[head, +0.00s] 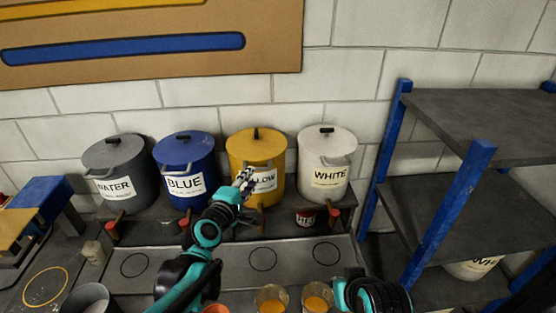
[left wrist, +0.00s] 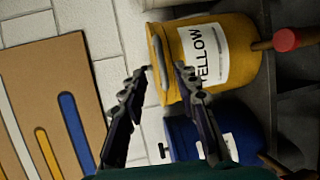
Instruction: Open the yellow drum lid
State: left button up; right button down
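The yellow drum (head: 236,158) stands between the blue and white drums. Its round lid (head: 240,138) has a black knob (head: 256,134) on top and looks shut. In the left wrist view the drum (left wrist: 234,88) lies sideways, with its YELLOW label and a grey bar handle (left wrist: 160,72) at the lid's edge. My left gripper (head: 246,175) is in front of the drum's upper part. In the left wrist view its fingers (left wrist: 161,70) are spread on either side of the handle; I cannot tell whether they touch it. Part of my right arm shows at the bottom, without its gripper.
The WATER drum (head: 103,158), blue drum (head: 183,153) and white drum (head: 325,148) share the raised shelf. Red-ended taps stick out below them. Orange-filled cups (head: 270,300) stand at the front. A blue-posted rack (head: 450,190) is at right. Open air lies above the drums.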

aim_at(258, 169)
pick_arm(q)
jog(key=x, duration=0.7)
jog(key=shift+w+f, duration=0.1)
jog(key=shift+f, duration=0.05)
grip_shut()
